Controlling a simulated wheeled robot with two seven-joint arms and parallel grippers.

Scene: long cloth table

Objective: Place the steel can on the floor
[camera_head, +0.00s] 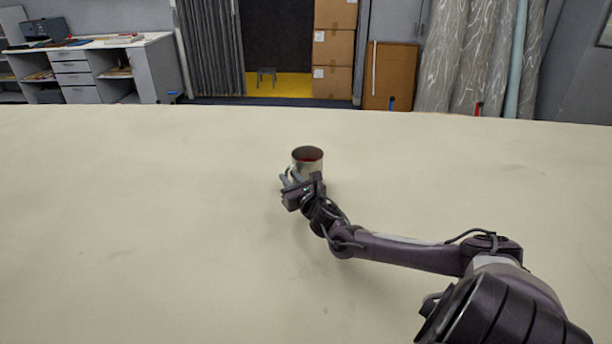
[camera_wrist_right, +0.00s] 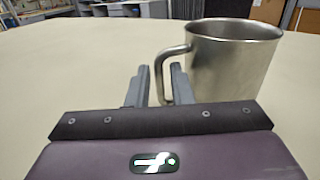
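The steel can (camera_head: 309,161) is a mug-like metal cup with a side handle. It stands upright near the middle of the long cloth table (camera_head: 130,220), and its inside looks dark red in the head view. In the right wrist view the can (camera_wrist_right: 234,62) is at the upper right, with its handle (camera_wrist_right: 162,75) towards the left. My right gripper (camera_head: 287,178) is at the can's near left side. In the wrist view its fingers (camera_wrist_right: 160,72) are apart, one on each side of the handle, with a small gap showing. My left gripper is not in view.
The table around the can is clear. Beyond its far edge are a white desk with drawers (camera_head: 75,72), a grey curtain (camera_head: 212,45), stacked cardboard boxes (camera_head: 334,48) and upright rolls (camera_head: 480,55). Little of the floor (camera_head: 280,86) shows.

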